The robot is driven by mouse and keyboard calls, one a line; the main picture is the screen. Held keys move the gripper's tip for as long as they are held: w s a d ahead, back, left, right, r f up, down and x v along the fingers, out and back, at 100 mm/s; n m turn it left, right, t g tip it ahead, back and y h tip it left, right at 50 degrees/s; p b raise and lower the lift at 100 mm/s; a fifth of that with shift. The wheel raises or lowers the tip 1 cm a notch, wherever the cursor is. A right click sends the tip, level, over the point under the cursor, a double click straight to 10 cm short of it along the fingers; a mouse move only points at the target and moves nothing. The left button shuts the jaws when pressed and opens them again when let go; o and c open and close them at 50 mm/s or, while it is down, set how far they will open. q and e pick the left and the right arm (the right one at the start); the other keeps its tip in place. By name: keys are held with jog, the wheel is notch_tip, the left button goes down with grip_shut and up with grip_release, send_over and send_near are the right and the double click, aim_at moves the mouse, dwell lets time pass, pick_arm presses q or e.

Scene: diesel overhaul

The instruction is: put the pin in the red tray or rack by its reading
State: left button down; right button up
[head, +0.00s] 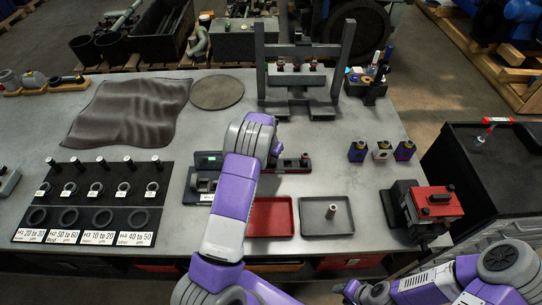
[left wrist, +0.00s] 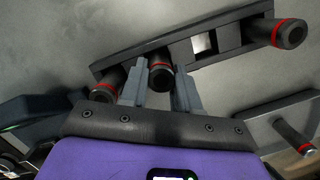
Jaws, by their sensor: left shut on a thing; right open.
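In the left wrist view my left gripper (left wrist: 160,92) is shut on a dark pin (left wrist: 160,73) with a red band, at the long dark rack (left wrist: 225,40). I cannot tell whether the pin is lifted from the rack. Another banded pin (left wrist: 108,84) is left of the fingers, and one (left wrist: 290,33) is at the rack's right end. In the head view my left wrist hides most of the rack (head: 297,168). The red tray (head: 270,232) looks empty where visible. My right gripper (head: 348,289) is low in the head view, open, its fingers hardly visible.
A grey tray (head: 315,228) right of the red tray holds one upright pin (head: 333,210). A dark gauge device (head: 207,162) stands left of my wrist. A red-topped machine (head: 435,203) is at the right edge. A ring board (head: 95,205) lies left.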

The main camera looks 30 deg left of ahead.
pick_arm(q)
jog(key=shift+c, duration=1.7)
grip_release()
jog(key=shift+r, duration=0.1)
jog(key=shift+r+p, duration=3.1)
jog(key=shift+r, duration=0.85)
